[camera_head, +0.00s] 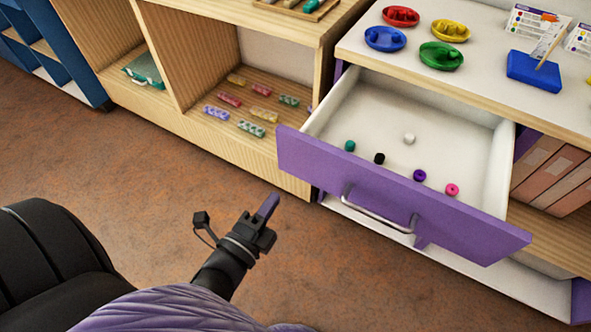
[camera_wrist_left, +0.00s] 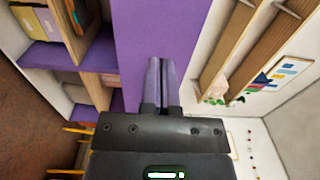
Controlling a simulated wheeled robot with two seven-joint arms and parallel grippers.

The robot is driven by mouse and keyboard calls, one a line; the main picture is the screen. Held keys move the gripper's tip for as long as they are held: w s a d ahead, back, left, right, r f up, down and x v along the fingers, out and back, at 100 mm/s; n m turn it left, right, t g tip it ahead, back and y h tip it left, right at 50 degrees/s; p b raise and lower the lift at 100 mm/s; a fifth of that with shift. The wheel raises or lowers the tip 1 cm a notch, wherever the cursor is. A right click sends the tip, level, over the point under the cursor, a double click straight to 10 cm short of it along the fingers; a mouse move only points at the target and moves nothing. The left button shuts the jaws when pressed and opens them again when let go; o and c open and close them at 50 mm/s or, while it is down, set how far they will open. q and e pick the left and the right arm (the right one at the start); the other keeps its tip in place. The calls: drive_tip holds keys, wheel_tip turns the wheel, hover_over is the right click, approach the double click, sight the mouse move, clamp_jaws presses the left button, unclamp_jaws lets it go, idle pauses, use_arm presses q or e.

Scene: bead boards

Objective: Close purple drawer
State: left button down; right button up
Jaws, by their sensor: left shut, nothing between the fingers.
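The purple drawer (camera_head: 365,185) stands pulled out from the white-topped cabinet, with a silver bar handle (camera_head: 378,210) on its purple front. Inside its white tray lie several small beads: teal (camera_head: 350,146), black (camera_head: 379,159), white (camera_head: 409,139), purple (camera_head: 420,176) and pink (camera_head: 452,190). My left gripper (camera_head: 269,205) is shut and empty, in front of the drawer and left of the handle, apart from the drawer front in the head view. Its shut fingers also show in the left wrist view (camera_wrist_left: 160,85), against a purple surface. My right gripper is not in view.
A wooden shelf unit (camera_head: 230,125) with small bead packs is on the left. The brown floor (camera_head: 150,190) before it is clear.

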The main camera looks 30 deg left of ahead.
sight(301, 162)
use_arm(q)
drive_tip(key=w+b, duration=0.2)
drive_tip(key=w, duration=0.6)
drive_tip(key=shift+f, duration=0.15)
drive_tip(key=shift+w, duration=0.3)
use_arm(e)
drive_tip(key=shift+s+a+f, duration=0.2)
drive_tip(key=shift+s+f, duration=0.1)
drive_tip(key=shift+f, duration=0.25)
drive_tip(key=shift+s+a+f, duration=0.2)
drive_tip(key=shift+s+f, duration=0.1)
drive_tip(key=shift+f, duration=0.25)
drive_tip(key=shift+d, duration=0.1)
use_arm(q)
drive_tip(key=shift+w, duration=0.15)
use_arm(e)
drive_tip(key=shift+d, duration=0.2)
